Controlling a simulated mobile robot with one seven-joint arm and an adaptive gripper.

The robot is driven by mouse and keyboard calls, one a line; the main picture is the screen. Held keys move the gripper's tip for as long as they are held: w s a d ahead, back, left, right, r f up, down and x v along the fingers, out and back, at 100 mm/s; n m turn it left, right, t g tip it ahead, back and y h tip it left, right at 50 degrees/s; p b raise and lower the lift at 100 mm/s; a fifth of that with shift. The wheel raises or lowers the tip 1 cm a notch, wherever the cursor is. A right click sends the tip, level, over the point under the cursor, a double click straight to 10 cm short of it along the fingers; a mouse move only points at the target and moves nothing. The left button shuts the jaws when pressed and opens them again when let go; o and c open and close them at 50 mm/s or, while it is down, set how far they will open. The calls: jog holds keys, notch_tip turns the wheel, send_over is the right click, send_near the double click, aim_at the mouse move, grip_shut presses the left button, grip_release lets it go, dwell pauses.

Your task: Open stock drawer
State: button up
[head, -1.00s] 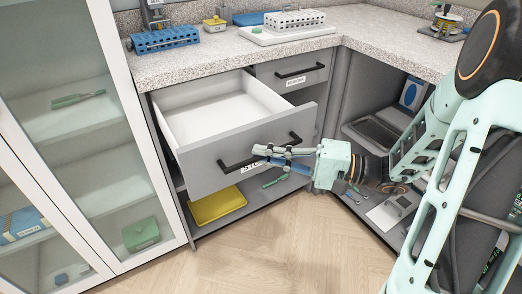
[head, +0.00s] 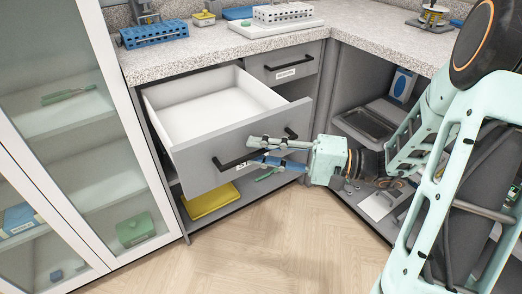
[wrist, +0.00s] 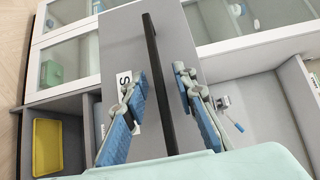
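The stock drawer, with a grey front (head: 200,165) and white inside, stands pulled well out under the counter in the head view. In the wrist view my gripper (wrist: 161,75) has one finger on each side of the bar, with gaps between pads and bar. The white label (wrist: 124,80) on the front is partly hidden by a finger.
A closed drawer (head: 287,68) sits behind on the right. A yellow tray (head: 208,201) lies on the shelf below. Glass-doored cabinets (head: 70,130) stand at the left. The counter (head: 205,60) holds racks. The wooden floor in front is clear.

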jog(key=shift+d, duration=0.1)
jog(key=v, duration=1.2)
